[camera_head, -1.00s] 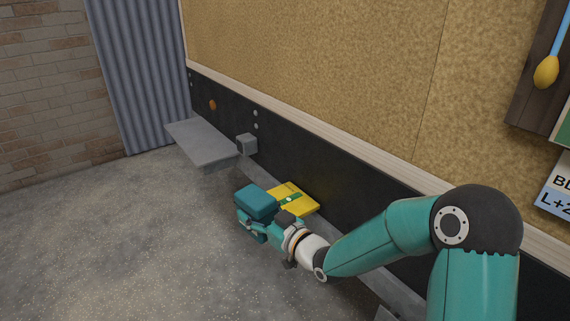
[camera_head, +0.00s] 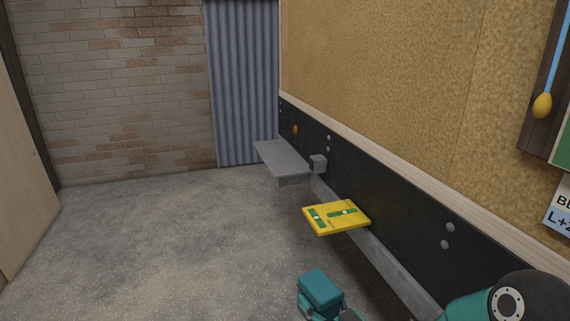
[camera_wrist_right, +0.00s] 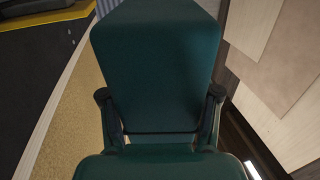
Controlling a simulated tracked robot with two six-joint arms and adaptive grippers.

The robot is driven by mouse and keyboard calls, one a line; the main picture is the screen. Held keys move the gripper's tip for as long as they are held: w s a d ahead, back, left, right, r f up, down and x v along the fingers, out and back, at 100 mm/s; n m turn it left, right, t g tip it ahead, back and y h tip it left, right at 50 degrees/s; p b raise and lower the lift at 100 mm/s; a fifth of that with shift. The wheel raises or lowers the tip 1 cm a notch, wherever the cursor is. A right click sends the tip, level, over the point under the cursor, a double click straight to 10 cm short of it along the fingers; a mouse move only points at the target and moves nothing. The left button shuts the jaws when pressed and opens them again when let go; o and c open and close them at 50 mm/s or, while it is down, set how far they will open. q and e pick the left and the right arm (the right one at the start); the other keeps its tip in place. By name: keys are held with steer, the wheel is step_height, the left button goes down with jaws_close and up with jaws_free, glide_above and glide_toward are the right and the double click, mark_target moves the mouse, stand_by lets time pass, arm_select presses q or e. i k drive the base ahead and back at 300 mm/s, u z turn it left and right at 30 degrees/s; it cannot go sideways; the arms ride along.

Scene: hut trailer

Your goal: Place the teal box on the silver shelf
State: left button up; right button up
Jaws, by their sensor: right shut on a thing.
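The teal box (camera_head: 320,289) is at the lower middle of the head view, held by my right gripper (camera_head: 322,312). In the right wrist view the box (camera_wrist_right: 157,65) fills the middle, with one finger of my right gripper (camera_wrist_right: 160,125) against each side. The silver shelf (camera_head: 282,158) is a flat grey ledge on the black wall panel, farther back and up-left from the box. The box is apart from the shelf. My left gripper is not in the head view.
A small grey block (camera_head: 318,164) is mounted beside the shelf. The grey floor (camera_head: 170,240) on the left is clear.

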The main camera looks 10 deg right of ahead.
mark_target(276, 159)
steer(key=u, duration=0.65)
steer(key=i, duration=1.35)
steer(key=u, duration=0.55)
steer(key=i, duration=1.3)
steer(key=z, duration=0.45)
steer(key=i, duration=1.1)
steer(key=z, duration=1.25)
steer(key=i, duration=0.8)
steer(key=z, duration=0.6)
steer(key=k, duration=0.7)
steer(key=z, duration=0.25)
steer(key=i, duration=0.25)
steer(key=u, duration=0.1)
